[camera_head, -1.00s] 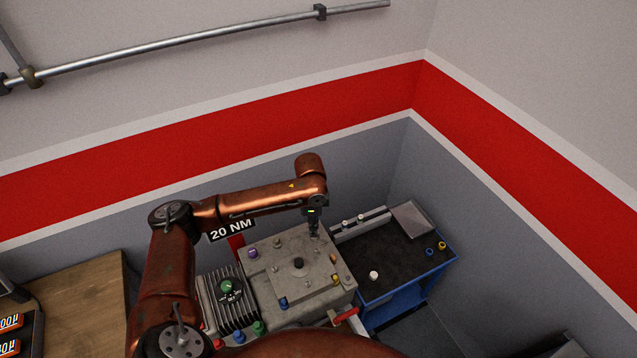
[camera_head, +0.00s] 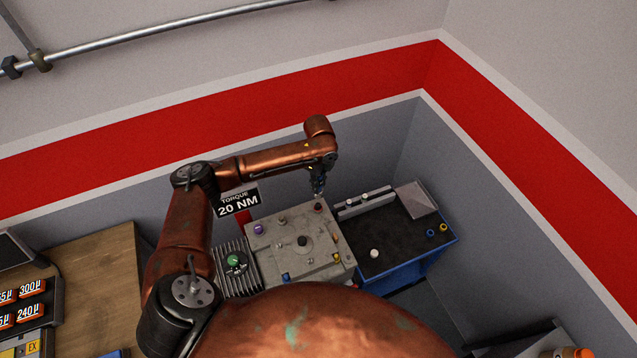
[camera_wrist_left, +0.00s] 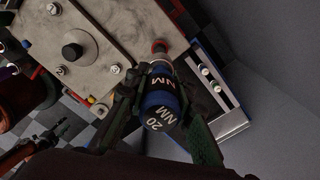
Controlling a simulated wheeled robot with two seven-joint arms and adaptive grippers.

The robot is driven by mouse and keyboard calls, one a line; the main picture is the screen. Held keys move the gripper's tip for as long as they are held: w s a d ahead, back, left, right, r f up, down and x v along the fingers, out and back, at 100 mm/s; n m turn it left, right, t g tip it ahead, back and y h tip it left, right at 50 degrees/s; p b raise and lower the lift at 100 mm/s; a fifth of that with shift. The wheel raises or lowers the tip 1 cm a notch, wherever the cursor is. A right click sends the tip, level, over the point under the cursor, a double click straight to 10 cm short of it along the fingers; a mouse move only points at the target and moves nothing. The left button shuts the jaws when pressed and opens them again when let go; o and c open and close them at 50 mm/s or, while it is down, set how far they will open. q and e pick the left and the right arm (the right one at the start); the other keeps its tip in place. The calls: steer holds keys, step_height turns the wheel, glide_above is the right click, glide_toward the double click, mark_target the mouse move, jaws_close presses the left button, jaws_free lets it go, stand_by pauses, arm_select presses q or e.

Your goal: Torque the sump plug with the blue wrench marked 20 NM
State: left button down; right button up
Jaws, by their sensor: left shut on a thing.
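My left gripper (camera_head: 318,186) is shut on the blue wrench (camera_wrist_left: 160,102), whose end reads 20 NM in the left wrist view. In the head view the gripper points down over the far right corner of the grey block (camera_head: 272,258). A red-ringed plug (camera_wrist_left: 158,47) lies just beyond the wrench in the wrist view, and a reddish plug (camera_head: 318,207) shows just below the gripper in the head view. I cannot tell if it is the sump plug. The wrench's far end is largely hidden, so I cannot tell if it touches. My right gripper is out of view.
A sign (camera_head: 238,203) reads TORQUE 20 NM. The block bears several coloured plugs and a black knob (camera_head: 302,241). A blue cart (camera_head: 425,259) stands to its right, a wooden bench (camera_head: 100,280) at left. Walls close in the far corner.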

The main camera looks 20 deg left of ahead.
arm_select(q)
steer(key=shift+a+r, duration=0.1)
steer(key=shift+f+b, duration=0.7)
steer(key=shift+f, duration=2.05)
steer(key=shift+n+p, duration=0.6)
steer(key=shift+p, duration=0.4)
steer(key=shift+f+n+p, duration=0.1)
steer(key=shift+n+p, duration=0.35)
steer(key=shift+n, duration=0.15)
steer(key=shift+n+p, duration=0.7)
steer(key=shift+p, duration=0.3)
steer(key=shift+n, duration=0.3)
steer(key=shift+p, duration=0.3)
